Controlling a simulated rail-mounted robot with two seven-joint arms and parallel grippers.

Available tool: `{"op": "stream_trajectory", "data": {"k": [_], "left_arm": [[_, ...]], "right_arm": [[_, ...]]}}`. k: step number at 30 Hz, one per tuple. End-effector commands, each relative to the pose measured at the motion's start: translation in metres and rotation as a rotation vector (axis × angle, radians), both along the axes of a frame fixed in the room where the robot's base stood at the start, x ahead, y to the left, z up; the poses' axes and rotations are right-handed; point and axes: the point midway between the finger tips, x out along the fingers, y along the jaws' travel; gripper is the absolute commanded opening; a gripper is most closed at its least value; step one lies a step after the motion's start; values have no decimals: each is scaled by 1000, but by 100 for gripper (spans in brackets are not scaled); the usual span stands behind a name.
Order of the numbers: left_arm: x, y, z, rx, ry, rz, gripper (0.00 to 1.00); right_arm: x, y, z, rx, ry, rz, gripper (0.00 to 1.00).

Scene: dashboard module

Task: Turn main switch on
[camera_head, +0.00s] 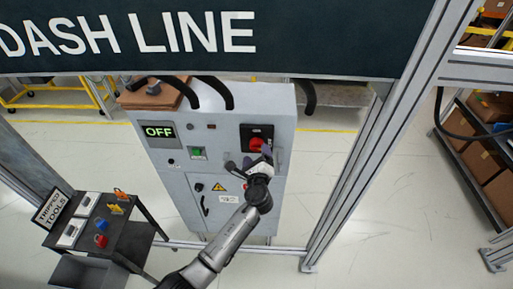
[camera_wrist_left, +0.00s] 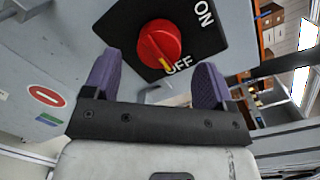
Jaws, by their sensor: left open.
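The main switch is a red rotary knob (camera_head: 256,144) on a black plate at the upper right of the grey cabinet (camera_head: 215,105). In the left wrist view the knob (camera_wrist_left: 159,42) shows close up, its yellow mark pointing to OFF, with ON printed on the other side of the black plate (camera_wrist_left: 195,32). A lit display (camera_head: 159,132) on the cabinet reads OFF. My left gripper (camera_head: 250,162) is open just in front of the knob. Its purple fingers (camera_wrist_left: 155,80) are spread on either side below the knob, and no contact shows. My right gripper is not in view.
The cabinet also carries a green button (camera_head: 197,152), a warning label (camera_head: 218,187) and a black handle (camera_head: 205,205). A dark tool cart (camera_head: 125,225) stands at the left. A metal frame post (camera_head: 365,160) rises right of the cabinet. The dark DASH LINE sign (camera_head: 300,35) hangs above.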

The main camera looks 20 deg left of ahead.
Motion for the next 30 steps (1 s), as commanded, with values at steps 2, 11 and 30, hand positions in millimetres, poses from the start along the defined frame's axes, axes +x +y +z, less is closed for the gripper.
{"op": "stream_trajectory", "data": {"k": [2,11,30], "left_arm": [[11,5,1,2,0,1,78],[32,13,0,0,-1,-1,78],[34,14,0,0,0,0,56]], "right_arm": [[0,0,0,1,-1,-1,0],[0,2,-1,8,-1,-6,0],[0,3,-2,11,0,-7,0]]}}
